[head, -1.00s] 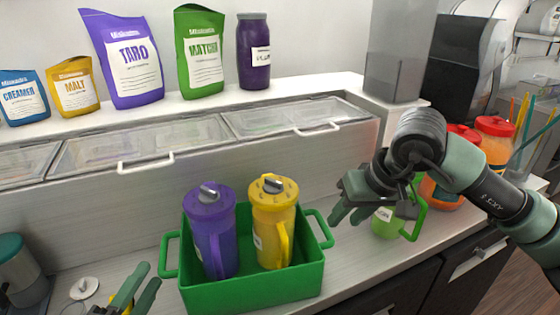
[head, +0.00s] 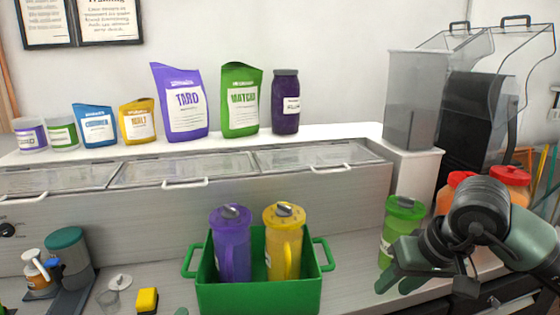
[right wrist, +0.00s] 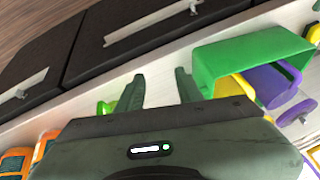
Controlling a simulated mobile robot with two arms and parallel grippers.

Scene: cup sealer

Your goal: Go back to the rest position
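My right gripper (head: 395,282) is in front of the green-lidded pitcher (head: 401,222) at the right. In the right wrist view its fingers (right wrist: 158,88) stand apart with nothing between them. The pitcher stands upright on the counter, its lower part partly covered by my gripper. A small grey-green tip at the bottom edge of the head view looks like my left gripper (head: 182,311); the rest is out of frame. The green crate (head: 258,298) holds a purple pitcher (head: 231,245) and a yellow pitcher (head: 284,243), both upright.
Orange jars with red lids (head: 510,180) stand behind my right arm. A yellow block (head: 147,300) and a grey, teal-lidded container (head: 70,258) are at the lower left. Lidded bins (head: 210,165) run behind the crate; pouches such as the taro one (head: 183,105) stand on the shelf.

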